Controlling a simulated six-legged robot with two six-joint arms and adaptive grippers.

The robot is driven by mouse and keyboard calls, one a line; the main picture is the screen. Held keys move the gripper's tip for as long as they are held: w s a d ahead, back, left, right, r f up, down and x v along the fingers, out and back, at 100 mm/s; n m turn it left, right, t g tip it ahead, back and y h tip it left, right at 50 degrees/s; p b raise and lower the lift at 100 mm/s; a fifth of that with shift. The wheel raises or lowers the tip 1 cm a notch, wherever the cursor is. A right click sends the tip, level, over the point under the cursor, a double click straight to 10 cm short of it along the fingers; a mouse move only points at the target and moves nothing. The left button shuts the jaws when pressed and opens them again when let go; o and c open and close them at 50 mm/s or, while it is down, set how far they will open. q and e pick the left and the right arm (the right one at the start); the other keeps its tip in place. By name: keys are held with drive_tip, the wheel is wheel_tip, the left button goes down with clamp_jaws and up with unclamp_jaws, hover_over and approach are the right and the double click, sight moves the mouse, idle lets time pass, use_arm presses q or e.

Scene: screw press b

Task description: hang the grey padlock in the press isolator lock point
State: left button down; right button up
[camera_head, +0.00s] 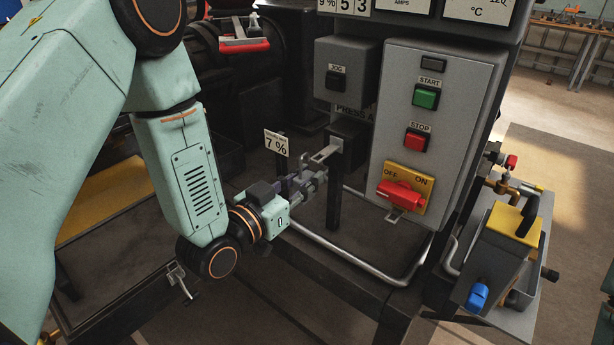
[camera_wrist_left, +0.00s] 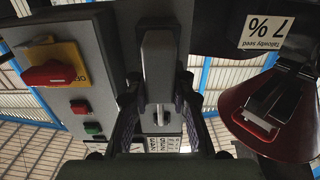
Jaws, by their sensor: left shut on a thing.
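My left gripper (camera_head: 311,178) is shut in front of a dark post under the control box. In the left wrist view its two fingers (camera_wrist_left: 160,118) close from both sides on a small light grey piece, which I take as the grey padlock (camera_wrist_left: 160,114). The fingers hide much of it. A pale grey bracket (camera_head: 325,155) runs from the fingertips to the post; I cannot tell whether the padlock touches it. The press isolator is a red handle (camera_head: 401,195) on a yellow OFF/ON plate. Its metal lock point (camera_head: 397,214) sticks out below the plate and looks empty. My right gripper is not in view.
The grey control box (camera_head: 446,115) stands right of the gripper, with green START and red STOP buttons. A bent metal rail (camera_head: 345,263) runs below. A 7 % sign (camera_head: 277,143) is left of the post. A grey and yellow unit (camera_head: 497,255) stands at the right.

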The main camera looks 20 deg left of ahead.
sight(297, 187)
use_arm(q)
drive_tip(key=shift+s, duration=0.15)
drive_tip(key=shift+p+v, duration=0.45)
drive_tip(key=shift+v, duration=1.1)
drive_tip(key=shift+f, duration=0.15)
